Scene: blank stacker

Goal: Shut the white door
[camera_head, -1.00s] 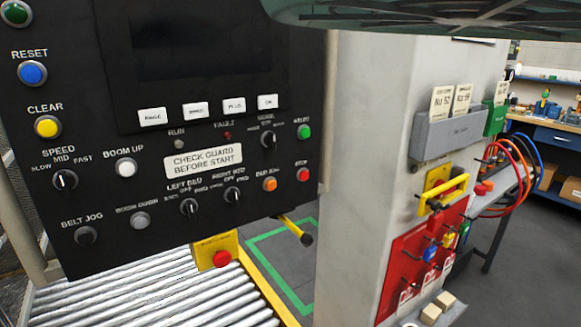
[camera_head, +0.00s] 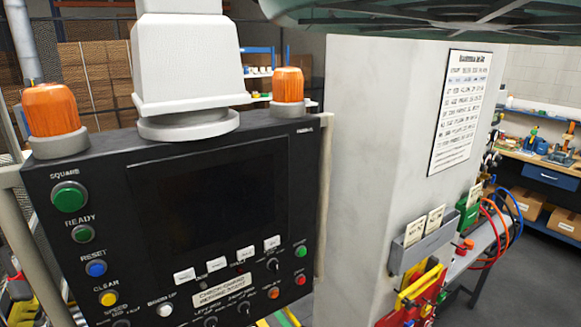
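I cannot make out a white door in this view. A pale grey-white column (camera_head: 375,130) stands right of the control panel, with a printed sheet (camera_head: 461,110) on its side. I see no open door edge or hinge on it. My gripper is not in view.
A black control panel (camera_head: 150,182) with buttons, a dark screen and two orange beacons (camera_head: 54,108) fills the left. A grey card holder (camera_head: 424,246) and red lockout board (camera_head: 409,312) are on the column. A workbench (camera_head: 545,160) stands behind at right.

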